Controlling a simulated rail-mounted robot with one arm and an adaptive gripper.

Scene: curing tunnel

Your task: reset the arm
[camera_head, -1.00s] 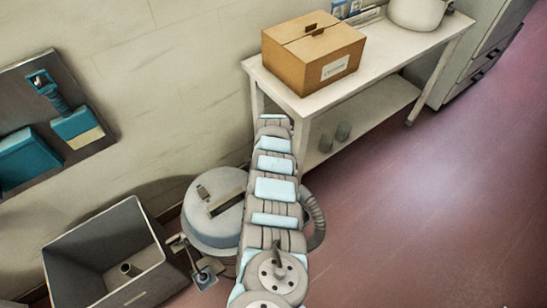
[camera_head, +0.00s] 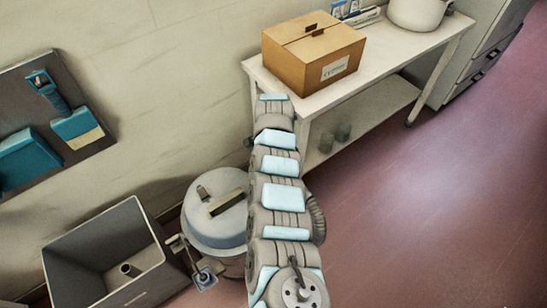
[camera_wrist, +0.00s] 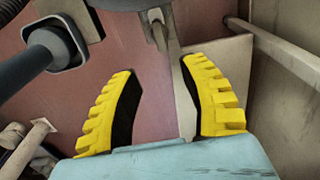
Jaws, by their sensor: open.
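My arm (camera_head: 278,195) runs up the middle of the head view, its far end in front of the table's left end. The gripper itself does not show there. In the wrist view my gripper (camera_wrist: 162,70) has two yellow ribbed fingers with dark inner pads, spread wide apart. Reddish floor and a pale strip show between them, and nothing is held.
A cardboard box (camera_head: 312,58) and a white pot (camera_head: 418,12) stand on the white table (camera_head: 395,62) close beyond the arm. Open floor (camera_head: 430,220) lies right.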

